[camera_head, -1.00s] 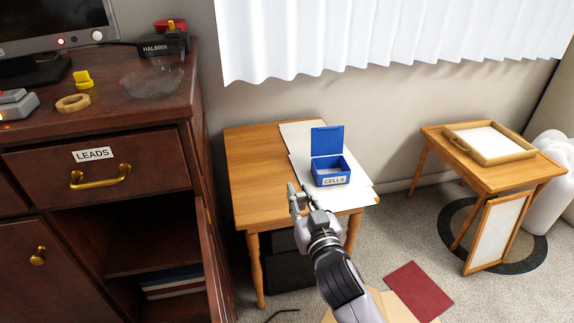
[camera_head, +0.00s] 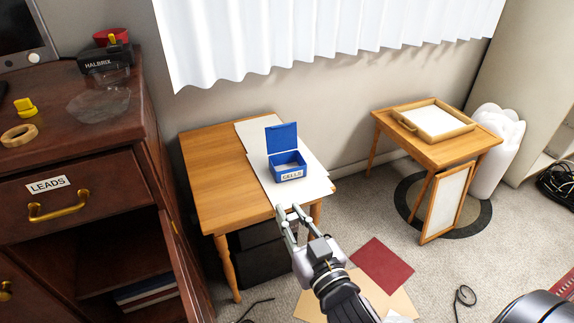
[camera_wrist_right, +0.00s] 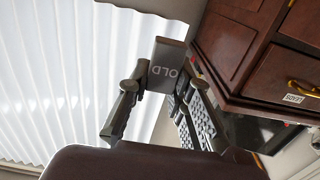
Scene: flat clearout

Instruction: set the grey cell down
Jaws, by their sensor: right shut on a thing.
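My right gripper (camera_head: 288,213) is in front of the near edge of the small wooden table (camera_head: 212,185) in the head view. In the right wrist view it is shut on the grey cell (camera_wrist_right: 168,64), a flat grey block marked "OLD" that sticks out past the fingers. In the head view the cell is too small to make out between the fingers. A blue box (camera_head: 290,172) labelled "CELLS" stands with its lid up on white sheets (camera_head: 310,187) on the table, just beyond the gripper. My left gripper is not in view.
A dark wooden cabinet (camera_head: 110,165) with a "LEADS" drawer stands at left. A second small table (camera_head: 420,150) with a tray (camera_head: 470,126) stands at right. A red sheet (camera_head: 382,265) lies on the carpet. The table's left part is bare.

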